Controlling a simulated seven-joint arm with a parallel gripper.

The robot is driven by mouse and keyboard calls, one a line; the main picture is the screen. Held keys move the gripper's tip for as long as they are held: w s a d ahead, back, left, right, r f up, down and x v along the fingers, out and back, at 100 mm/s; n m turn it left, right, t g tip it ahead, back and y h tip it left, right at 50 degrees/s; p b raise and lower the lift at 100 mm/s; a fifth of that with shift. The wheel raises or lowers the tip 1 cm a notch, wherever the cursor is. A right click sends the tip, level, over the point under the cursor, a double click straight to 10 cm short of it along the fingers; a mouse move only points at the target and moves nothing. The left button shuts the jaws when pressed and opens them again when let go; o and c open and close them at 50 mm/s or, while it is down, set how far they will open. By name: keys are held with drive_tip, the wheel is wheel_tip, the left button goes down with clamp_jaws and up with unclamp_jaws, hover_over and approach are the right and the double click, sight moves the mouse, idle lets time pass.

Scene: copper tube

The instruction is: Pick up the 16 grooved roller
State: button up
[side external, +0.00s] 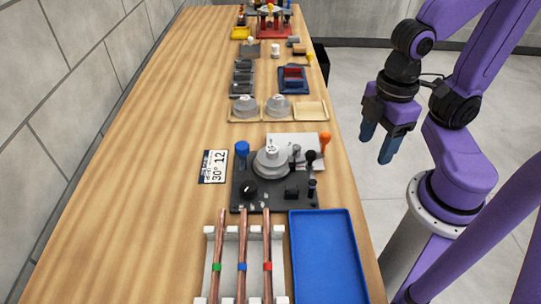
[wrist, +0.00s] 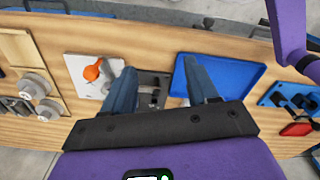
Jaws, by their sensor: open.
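Two grey stepped rollers, the left one (side external: 244,104) and the right one (side external: 278,104), sit side by side on pale wooden trays in the side external view. They also show at the left of the wrist view, one (wrist: 33,86) behind the other (wrist: 48,110). A third grey roller (side external: 271,160) sits on the black bending fixture (side external: 245,203). The markings are too small to tell surely which roller is the 16. My gripper (side external: 377,145) is open and empty, off the table's right side; its blue fingers (wrist: 158,80) stand apart in the wrist view.
An empty wooden tray (side external: 311,111) is right of the two rollers. An orange-knobbed lever (side external: 325,139) and a blue knob (side external: 242,148) rise near the fixture. Copper tubes (side external: 243,245) lie in a white rack beside a blue tray (side external: 328,255). The table's left side is clear.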

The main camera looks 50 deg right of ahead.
drive_tip(key=shift+o, duration=1)
drive_tip(key=n+t+h, duration=0.7)
drive_tip(key=n+h, duration=0.4)
drive_tip(key=h, duration=0.1)
approach(271, 154)
drive_tip(key=x, duration=0.4)
drive_tip(key=shift+w+d+r, duration=0.2)
drive_tip(key=shift+d, duration=0.15)
drive_tip(key=shift+f+x, duration=0.2)
drive_tip(key=shift+x, duration=1.15)
drive_tip(key=shift+f+x, duration=0.2)
drive_tip(key=shift+x, duration=1.15)
drive_tip(key=shift+s+a, duration=0.1)
drive_tip(key=c, duration=0.9)
